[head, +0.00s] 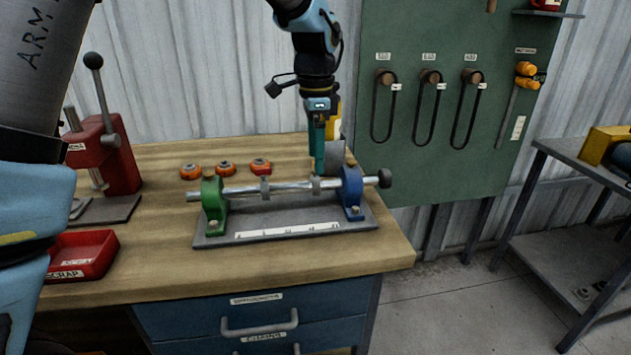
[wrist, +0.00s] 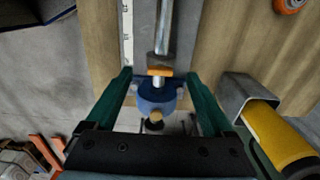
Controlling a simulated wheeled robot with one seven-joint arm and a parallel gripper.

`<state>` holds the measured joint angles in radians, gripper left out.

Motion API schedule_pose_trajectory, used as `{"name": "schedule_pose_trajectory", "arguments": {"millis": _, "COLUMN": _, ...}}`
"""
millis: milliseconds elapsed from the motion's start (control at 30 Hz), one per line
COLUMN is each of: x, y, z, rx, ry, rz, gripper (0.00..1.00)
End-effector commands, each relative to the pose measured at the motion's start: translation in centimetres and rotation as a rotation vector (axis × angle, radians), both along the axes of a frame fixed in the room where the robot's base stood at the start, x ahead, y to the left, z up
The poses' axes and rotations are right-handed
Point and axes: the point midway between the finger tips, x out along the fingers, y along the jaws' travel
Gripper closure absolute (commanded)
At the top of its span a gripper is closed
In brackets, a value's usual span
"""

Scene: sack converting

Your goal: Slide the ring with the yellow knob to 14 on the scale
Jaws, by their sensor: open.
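A steel shaft (head: 290,187) runs between a green bracket (head: 214,200) on the left and a blue bracket (head: 352,193) on the right, on a grey base. It also shows in the wrist view (wrist: 163,30). Two grey rings sit on the shaft: a left ring (head: 265,188) and a right ring (head: 315,186). In the wrist view a yellow-orange knob (wrist: 160,71) tops the ring near the blue bracket (wrist: 157,97). My gripper (head: 318,172) is open and points down over the right ring. In the wrist view its fingers (wrist: 160,76) appear either side of the knob, apart from it.
A white scale strip (head: 288,230) lies along the base's front; its numbers are too small to read. Several orange-rimmed round parts (head: 225,168) lie behind. A red press (head: 100,155) and red scrap tray (head: 82,255) stand left. A yellow cylinder (wrist: 275,135) is beside my gripper.

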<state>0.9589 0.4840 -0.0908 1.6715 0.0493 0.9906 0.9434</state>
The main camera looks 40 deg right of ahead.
Motion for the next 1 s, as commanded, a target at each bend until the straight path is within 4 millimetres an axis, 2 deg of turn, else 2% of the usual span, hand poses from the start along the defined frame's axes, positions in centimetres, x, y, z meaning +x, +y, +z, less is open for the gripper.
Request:
{"name": "schedule_pose_trajectory", "arguments": {"millis": 200, "x": -0.1, "y": 0.1, "z": -4.1, "rx": 0.004, "ry": 0.002, "rz": 0.001, "gripper": 0.13}}
{"name": "schedule_pose_trajectory", "arguments": {"millis": 400, "x": 0.0, "y": 0.1, "z": -6.5, "rx": 0.002, "ry": 0.001, "rz": 0.002, "gripper": 0.13}}
{"name": "schedule_pose_trajectory", "arguments": {"millis": 533, "x": 0.0, "y": 0.1, "z": -7.2, "rx": 0.0, "ry": 0.001, "rz": 0.003, "gripper": 0.13}}
{"name": "schedule_pose_trajectory", "arguments": {"millis": 800, "x": 0.0, "y": 0.1, "z": -7.4, "rx": 0.0, "ry": 0.0, "rz": 0.003, "gripper": 0.13}}
{"name": "schedule_pose_trajectory", "arguments": {"millis": 1000, "x": 0.0, "y": 0.1, "z": -7.3, "rx": 0.0, "ry": 0.0, "rz": 0.003, "gripper": 0.35}}
